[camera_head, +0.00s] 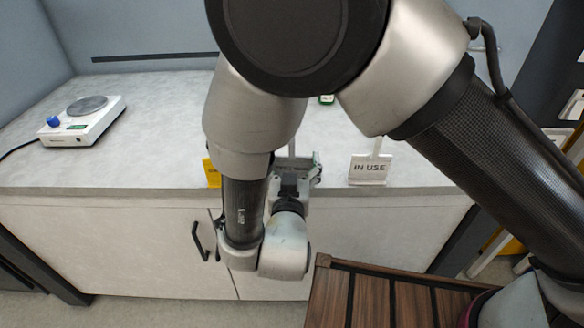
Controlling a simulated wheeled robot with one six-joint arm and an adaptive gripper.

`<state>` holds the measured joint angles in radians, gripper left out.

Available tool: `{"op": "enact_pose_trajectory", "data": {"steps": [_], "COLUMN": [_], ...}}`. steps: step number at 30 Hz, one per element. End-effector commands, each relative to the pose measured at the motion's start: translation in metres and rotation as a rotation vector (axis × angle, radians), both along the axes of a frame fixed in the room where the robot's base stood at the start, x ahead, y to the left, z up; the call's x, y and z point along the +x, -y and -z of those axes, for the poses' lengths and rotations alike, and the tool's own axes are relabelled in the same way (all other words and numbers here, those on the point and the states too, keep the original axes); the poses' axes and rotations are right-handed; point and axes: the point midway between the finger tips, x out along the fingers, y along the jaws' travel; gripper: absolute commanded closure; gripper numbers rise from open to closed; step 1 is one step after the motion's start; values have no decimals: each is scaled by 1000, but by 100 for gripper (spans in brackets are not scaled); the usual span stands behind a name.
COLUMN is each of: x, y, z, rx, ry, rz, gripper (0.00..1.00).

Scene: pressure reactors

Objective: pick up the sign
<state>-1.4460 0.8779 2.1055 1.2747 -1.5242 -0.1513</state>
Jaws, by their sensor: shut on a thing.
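My gripper (297,165) is at the front edge of the counter, in the middle of the view. It is shut on a sign, which is mostly hidden by the gripper and my arm. A thin pale post (292,143) rises just behind the fingers, and a dark greenish edge shows at their right. A white sign reading "IN USE" (368,169) stands upright on the counter to the right of my gripper, apart from it. A yellow sign (211,172) is at the left, partly hidden behind my arm.
A white hotplate stirrer (83,121) with a blue knob stands at the back left of the grey counter (150,165). A small green-marked object (327,99) is partly hidden behind my arm. A slatted wooden surface (385,295) lies at the lower right. The counter's left front is clear.

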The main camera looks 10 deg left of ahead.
Motion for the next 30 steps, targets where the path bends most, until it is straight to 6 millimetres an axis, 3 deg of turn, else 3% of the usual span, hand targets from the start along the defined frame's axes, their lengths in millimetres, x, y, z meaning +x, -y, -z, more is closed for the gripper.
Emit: {"op": "enact_pose_trajectory", "data": {"steps": [8, 19, 30], "x": [0, 0, 0], "y": [0, 0, 0], "z": [-19, -89, -100], "rx": [3, 4, 0], "ry": [1, 0, 0], "rz": [0, 0, 0], "gripper": [43, 43, 43]}}
